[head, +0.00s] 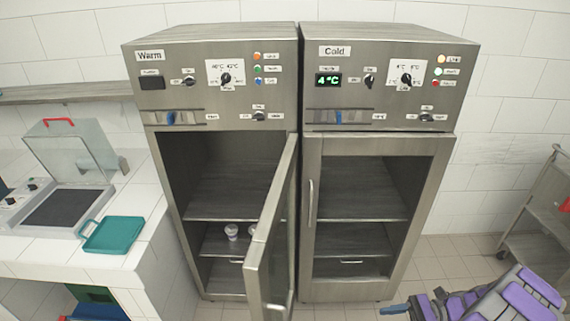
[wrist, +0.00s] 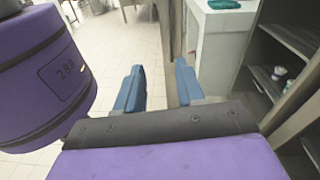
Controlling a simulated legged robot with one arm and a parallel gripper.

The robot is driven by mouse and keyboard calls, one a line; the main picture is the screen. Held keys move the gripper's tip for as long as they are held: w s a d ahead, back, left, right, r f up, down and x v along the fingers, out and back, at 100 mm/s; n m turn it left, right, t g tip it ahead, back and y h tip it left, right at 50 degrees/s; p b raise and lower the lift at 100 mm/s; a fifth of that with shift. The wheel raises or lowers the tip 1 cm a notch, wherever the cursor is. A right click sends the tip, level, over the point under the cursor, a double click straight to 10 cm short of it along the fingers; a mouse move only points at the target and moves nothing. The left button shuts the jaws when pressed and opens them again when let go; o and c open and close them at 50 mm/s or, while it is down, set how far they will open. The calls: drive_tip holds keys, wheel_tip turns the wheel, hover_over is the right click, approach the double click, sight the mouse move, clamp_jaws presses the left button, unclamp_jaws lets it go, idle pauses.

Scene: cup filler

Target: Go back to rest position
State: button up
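My gripper (wrist: 158,82) is open in the wrist view, its two blue fingers apart with nothing held between them. In the head view its blue fingertip (head: 394,309) and my purple arm show at the bottom right, in front of the cold cabinet (head: 388,75). The warm cabinet (head: 215,80) stands to its left with its door (head: 270,230) swung open. My gripper is right of this door and looks apart from it. Small white cups (head: 232,231) stand on a low shelf inside the warm cabinet.
The cold cabinet's door (head: 360,210) is shut. A tiled counter (head: 135,205) at the left holds a teal tray (head: 105,235) and a machine with a clear lid (head: 70,150). A metal cart (head: 540,215) stands at the far right. Tiled floor (head: 455,268) shows between cabinet and cart.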

drive_tip(key=s+a+r+n+g+h+b, duration=0.1)
drive_tip(key=s+a+r+n+g+h, duration=0.3)
drive_tip(key=a+r, duration=0.35)
drive_tip(key=s+a+r+n+g+h+b, duration=0.2)
drive_tip(key=a+r+n+h, duration=0.2)
drive_tip(key=a+r+n, duration=0.4)
drive_tip(key=s+a+n+t+h+b, duration=0.1)
drive_tip(key=s+h, duration=0.3)
drive_tip(key=s, duration=0.4)
drive_tip(key=s+n+t+h+b, duration=0.2)
drive_tip(key=s+h, duration=0.3)
drive_tip(key=s, duration=0.3)
drive_tip(key=shift+s+a+r+n+t, duration=0.3)
drive_tip(key=shift+s+a+n+t, duration=0.1)
drive_tip(key=shift+n+t, duration=0.4)
